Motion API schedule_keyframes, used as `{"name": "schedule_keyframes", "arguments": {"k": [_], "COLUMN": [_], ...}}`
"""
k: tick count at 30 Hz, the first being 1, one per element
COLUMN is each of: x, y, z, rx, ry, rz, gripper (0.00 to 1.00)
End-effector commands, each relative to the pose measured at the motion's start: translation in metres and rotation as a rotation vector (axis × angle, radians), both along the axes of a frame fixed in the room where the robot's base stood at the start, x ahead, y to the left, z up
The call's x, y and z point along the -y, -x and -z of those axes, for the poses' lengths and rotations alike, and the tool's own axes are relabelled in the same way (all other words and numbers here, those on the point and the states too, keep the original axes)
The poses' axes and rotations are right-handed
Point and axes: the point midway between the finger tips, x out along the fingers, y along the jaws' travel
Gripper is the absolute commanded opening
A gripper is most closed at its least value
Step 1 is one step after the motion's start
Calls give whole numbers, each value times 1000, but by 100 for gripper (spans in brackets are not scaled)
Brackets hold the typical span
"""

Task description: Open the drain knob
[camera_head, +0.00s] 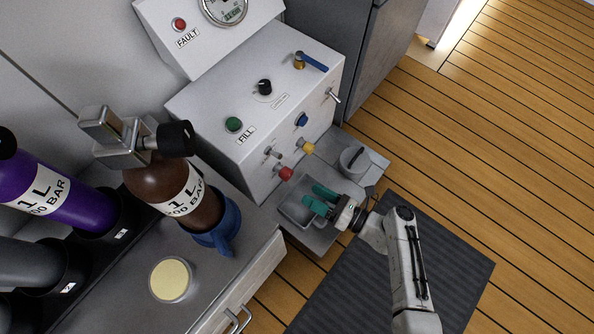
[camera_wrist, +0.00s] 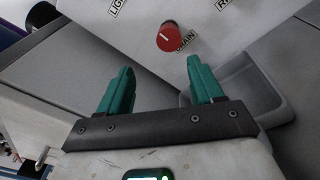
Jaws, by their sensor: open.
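The drain knob is a round red knob (camera_head: 285,173) on the front face of the grey fill panel (camera_head: 226,164). In the wrist view the red knob (camera_wrist: 170,37) has a pale pointer mark, and a partly hidden label ending in "RAIN" sits just below it. My gripper (camera_head: 316,199) has teal fingers and is below and to the right of the knob, over a grey tray. In the wrist view my gripper (camera_wrist: 160,68) is open, with nothing between its fingers. The knob is beyond the fingertips, roughly centred between them, apart from both.
A yellow knob (camera_head: 307,148), a blue knob (camera_head: 301,120) and a small metal toggle (camera_head: 272,152) are near the red knob. The grey tray (camera_head: 297,211) juts out below the panel. A brown bottle (camera_head: 177,190) stands left. Open wooden floor (camera_head: 470,130) lies right.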

Motion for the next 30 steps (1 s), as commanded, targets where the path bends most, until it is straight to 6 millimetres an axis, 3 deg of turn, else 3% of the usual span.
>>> {"name": "schedule_keyframes", "arguments": {"k": [1, 8, 21, 30], "x": [0, -8, -71, -90], "y": [-4, -13, -53, -66], "z": [8, 9, 10, 8], "rx": [-26, -61, -57, -58], "ry": [-30, -73, -70, -69], "rz": [17, 36, 33, 36], "gripper": [66, 66, 66, 66]}}
